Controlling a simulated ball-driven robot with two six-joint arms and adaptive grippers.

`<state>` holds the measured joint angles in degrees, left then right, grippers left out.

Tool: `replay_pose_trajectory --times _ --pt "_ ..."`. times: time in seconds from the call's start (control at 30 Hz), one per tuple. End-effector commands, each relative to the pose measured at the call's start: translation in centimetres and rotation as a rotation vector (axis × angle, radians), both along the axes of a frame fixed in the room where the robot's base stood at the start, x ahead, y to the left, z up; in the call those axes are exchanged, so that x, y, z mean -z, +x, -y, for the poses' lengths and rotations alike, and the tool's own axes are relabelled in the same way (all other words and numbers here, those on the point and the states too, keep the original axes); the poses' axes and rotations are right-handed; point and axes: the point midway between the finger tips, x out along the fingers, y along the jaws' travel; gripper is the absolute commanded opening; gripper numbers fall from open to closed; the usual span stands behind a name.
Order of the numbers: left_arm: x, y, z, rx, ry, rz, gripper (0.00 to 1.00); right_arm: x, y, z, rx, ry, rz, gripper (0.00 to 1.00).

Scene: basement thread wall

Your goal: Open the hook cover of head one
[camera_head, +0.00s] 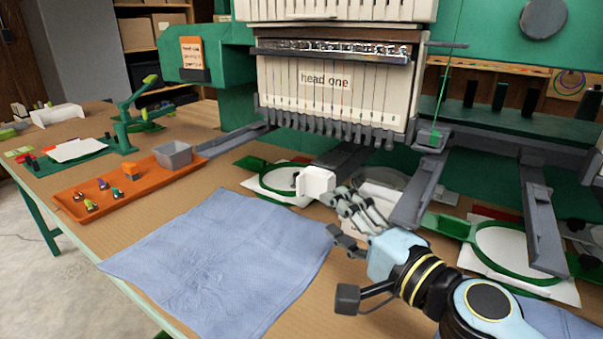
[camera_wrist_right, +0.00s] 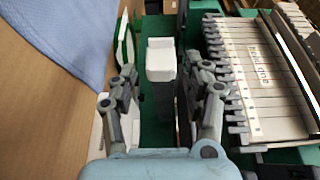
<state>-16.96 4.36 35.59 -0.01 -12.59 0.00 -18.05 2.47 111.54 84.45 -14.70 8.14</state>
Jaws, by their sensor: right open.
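The embroidery head labelled "head one" (camera_head: 325,80) hangs above the table with a row of needles along its bottom. Below it, a white block-like cover (camera_head: 317,183) sits at the front end of a grey lower arm (camera_head: 340,160); whether it is open or shut is hard to tell. In the right wrist view the white cover (camera_wrist_right: 161,60) lies ahead, between the spread fingers. My right gripper (camera_head: 338,210) is open and empty, just in front of and right of the cover. A gap shows between the fingers and the cover on both sides in the wrist view.
A hoop (camera_head: 262,188) lies left of the cover, and another green hoop (camera_head: 510,250) lies to the right. A blue cloth (camera_head: 220,260) covers the table's front. An orange tray (camera_head: 150,185) with spools and a grey bin (camera_head: 173,155) stand at left.

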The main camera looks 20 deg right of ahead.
Motion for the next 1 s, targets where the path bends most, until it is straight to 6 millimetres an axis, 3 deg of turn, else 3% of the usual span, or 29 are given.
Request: replay_pose_trajectory --times 0.17,0.6,0.8,1.0 --pt "-0.4 -0.4 -0.2 0.0 0.002 -0.006 0.0 -0.1 1.1 -0.3 0.001 0.001 0.001 0.5" --pt "-1.7 -0.6 -0.6 0.002 0.006 -0.009 0.0 -0.1 8.9 -2.4 0.0 0.001 0.001 0.5" --pt "-1.8 -0.2 -0.6 0.002 0.006 -0.003 0.0 0.0 10.3 -2.9 0.0 0.0 0.0 0.5" --pt "-1.8 0.0 -0.4 0.002 0.005 0.001 0.0 0.0 10.4 -2.9 0.0 0.0 -0.001 0.5"
